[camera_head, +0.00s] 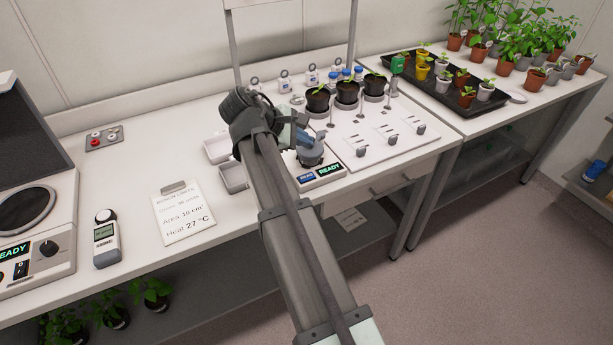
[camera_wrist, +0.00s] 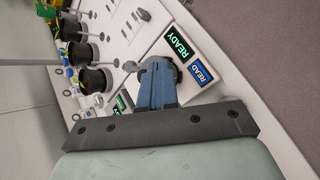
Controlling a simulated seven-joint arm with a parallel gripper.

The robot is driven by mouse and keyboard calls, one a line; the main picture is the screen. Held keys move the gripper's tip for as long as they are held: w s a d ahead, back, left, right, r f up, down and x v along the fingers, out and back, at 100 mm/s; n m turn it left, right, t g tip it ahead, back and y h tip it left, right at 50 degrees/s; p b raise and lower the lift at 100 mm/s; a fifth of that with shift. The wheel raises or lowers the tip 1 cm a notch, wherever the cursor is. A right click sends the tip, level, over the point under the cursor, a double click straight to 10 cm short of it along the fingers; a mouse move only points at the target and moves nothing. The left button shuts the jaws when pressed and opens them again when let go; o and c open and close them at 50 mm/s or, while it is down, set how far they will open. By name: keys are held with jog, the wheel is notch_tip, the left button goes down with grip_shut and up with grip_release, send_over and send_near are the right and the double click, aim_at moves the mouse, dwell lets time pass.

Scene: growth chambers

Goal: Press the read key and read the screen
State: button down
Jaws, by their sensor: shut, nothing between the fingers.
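The reader (camera_head: 318,179) sits near the front edge of the bench, with a blue key marked READ (camera_head: 306,178) and a dark screen showing READY (camera_head: 329,168) in green. In the wrist view the READ key (camera_wrist: 201,72) lies just right of my fingers, and the screen (camera_wrist: 180,46) lies above and to the right of them. My gripper (camera_wrist: 158,65) is shut and empty, with its blue fingers over the reader beside the key. The fingers hide part of the reader. I cannot tell how high the fingertips are; I see no contact with the key.
Several potted seedlings (camera_head: 347,92) stand behind the reader on a white panel with small knobs. A black plant tray (camera_head: 440,100) is at right.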

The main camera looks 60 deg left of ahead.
aim_at(304, 178)
jog(key=shift+f, duration=4.45)
jog(key=shift+f, duration=0.75)
jog(key=shift+r, duration=0.8)
jog(key=shift+r, duration=0.1)
jog(key=shift+r, duration=2.4)
jog(key=shift+w, duration=0.1)
